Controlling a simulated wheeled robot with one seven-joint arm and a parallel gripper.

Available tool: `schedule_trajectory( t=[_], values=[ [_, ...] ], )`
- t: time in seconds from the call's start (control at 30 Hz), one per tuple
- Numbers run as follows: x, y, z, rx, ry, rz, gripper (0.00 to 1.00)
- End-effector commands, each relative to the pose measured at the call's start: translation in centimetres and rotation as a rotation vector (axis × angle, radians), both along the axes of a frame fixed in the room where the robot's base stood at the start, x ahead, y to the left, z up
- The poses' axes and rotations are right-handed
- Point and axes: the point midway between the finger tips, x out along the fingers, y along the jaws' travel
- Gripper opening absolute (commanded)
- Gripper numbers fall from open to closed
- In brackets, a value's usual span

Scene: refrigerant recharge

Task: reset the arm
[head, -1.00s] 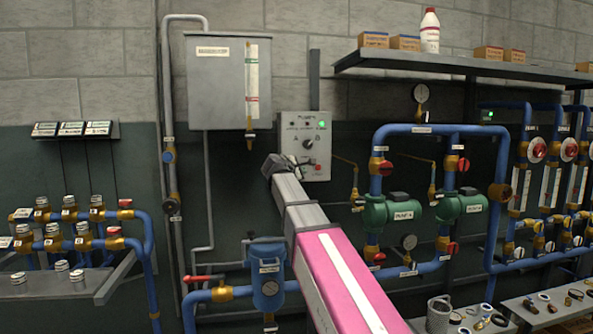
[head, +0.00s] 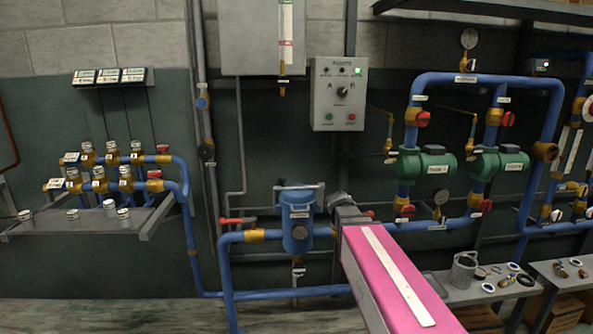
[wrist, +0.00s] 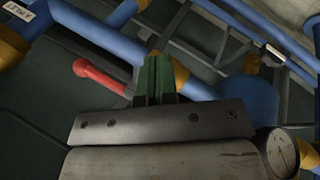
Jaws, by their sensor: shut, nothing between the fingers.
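My gripper (wrist: 155,78) shows in the wrist view as two green fingers pressed together, with nothing between them. It points toward the blue pipework and a red valve lever (wrist: 98,75). How close it is to them I cannot tell. In the head view my pink arm reaches up from the bottom right, and its grey far end is in front of the pipes, just right of the blue filter housing (head: 297,220). The fingers themselves are hidden in the head view.
A grey control box (head: 338,93) with a green light hangs above my arm's end. Green pumps (head: 426,162) and blue pipes are to the right. A shelf with capped fittings (head: 85,222) is at left. A bench (head: 455,292) with small parts stands at lower right.

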Motion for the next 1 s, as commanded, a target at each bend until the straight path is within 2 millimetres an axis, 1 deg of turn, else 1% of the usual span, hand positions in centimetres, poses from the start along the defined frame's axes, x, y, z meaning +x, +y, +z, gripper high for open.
schedule_trajectory(
  t=[0.03, 0.1, 0.17, 0.2, 0.3, 0.4, 0.5, 0.6, 0.67, 1.0],
  values=[
    [-2.1, -0.2, -2.1, 0.052, 0.026, -0.052, 0.0],
    [-4.4, -0.3, -4.6, 0.124, 0.058, -0.13, 0.0],
    [-6.4, -0.2, -6.6, 0.185, 0.087, -0.199, 0.0],
    [-7.7, -0.2, -7.8, 0.224, 0.107, -0.245, 0.0],
    [-10.8, 0.0, -10.5, 0.311, 0.154, -0.36, 0.0],
    [-13.4, 0.4, -12.4, 0.378, 0.195, -0.454, 0.0],
    [-15.0, 0.6, -13.6, 0.423, 0.224, -0.522, 0.0],
    [-15.9, 0.8, -14.2, 0.448, 0.239, -0.561, 0.0],
    [-16.1, 0.8, -14.3, 0.453, 0.242, -0.571, 0.0],
    [-16.1, 0.8, -14.3, 0.453, 0.242, -0.571, 0.0]
  ],
)
